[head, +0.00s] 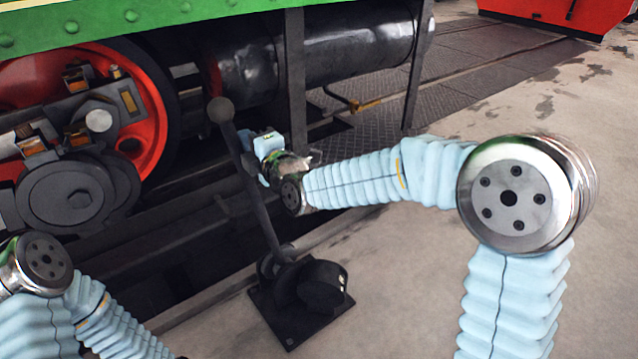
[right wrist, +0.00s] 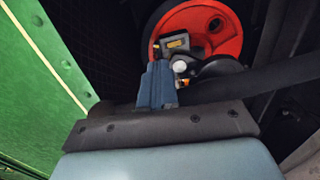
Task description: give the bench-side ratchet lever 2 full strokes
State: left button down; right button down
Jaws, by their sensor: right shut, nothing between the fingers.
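The ratchet lever (head: 254,190) is a dark rod with a ball knob, seen in the head view. It leans to the left from a black pivot on a square base plate (head: 290,329) on the floor. My right gripper (head: 262,146) is beside the upper rod, just right of it and below the knob; I cannot tell whether it touches. Its blue fingers (right wrist: 157,86) are shut and empty in the right wrist view. A dark bar there runs in from the right near the fingers; I cannot tell if it is the lever. My left gripper is out of view.
A red wheel (head: 153,92) with rods stands at the left under a green body (head: 165,12). A black cylinder (head: 350,45) and upright posts (head: 294,85) are behind my right gripper. A dark pit runs behind the lever. The concrete floor at right is open.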

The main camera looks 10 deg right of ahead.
jog(key=s+a+f, duration=0.1)
jog(key=s+a, duration=0.2)
jog(key=a, duration=0.3)
jog(key=shift+a, duration=0.3)
jog(key=v, duration=1.1)
jog(key=shift+w+d+f, duration=0.1)
jog(key=shift+d, duration=0.05)
dwell(0.7)
